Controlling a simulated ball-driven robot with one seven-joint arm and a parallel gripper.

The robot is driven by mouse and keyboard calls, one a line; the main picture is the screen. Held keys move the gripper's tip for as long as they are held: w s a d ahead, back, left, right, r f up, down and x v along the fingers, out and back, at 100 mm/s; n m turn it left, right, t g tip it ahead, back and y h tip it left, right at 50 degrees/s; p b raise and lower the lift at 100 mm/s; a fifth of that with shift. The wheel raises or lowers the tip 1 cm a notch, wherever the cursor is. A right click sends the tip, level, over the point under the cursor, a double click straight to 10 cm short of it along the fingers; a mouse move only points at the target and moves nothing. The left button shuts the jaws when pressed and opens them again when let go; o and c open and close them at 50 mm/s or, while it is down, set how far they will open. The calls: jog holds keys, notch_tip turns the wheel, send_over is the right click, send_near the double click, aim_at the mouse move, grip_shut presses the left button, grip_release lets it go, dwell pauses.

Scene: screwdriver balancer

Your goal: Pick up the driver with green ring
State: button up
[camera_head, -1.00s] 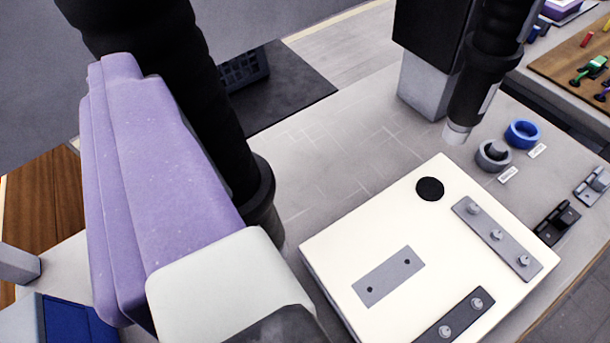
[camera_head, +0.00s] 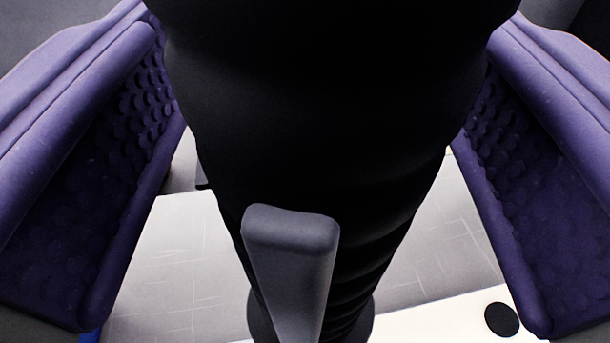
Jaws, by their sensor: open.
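A large black driver (camera_head: 320,110) hangs upright in the middle of the head camera view, very close to the camera. It narrows downward, has ribs near its lower end, and carries a grey lever (camera_head: 290,255) on its near side. My gripper (camera_head: 315,190) is open, with one purple padded finger to the left of the driver and one to the right. Gaps show between both fingers and the driver's lower part. The driver's top is cut off by the picture edge. No green ring is visible, so I cannot tell which driver this is.
A pale bench top (camera_head: 165,270) lies below the driver. A cream plate (camera_head: 435,322) with a black round spot (camera_head: 501,318) shows at the bottom right, near the right finger. A bit of blue shows at the bottom left, under the left finger.

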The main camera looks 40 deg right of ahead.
jog(key=shift+w+d, duration=0.15)
jog(key=shift+d, duration=0.05)
grip_shut()
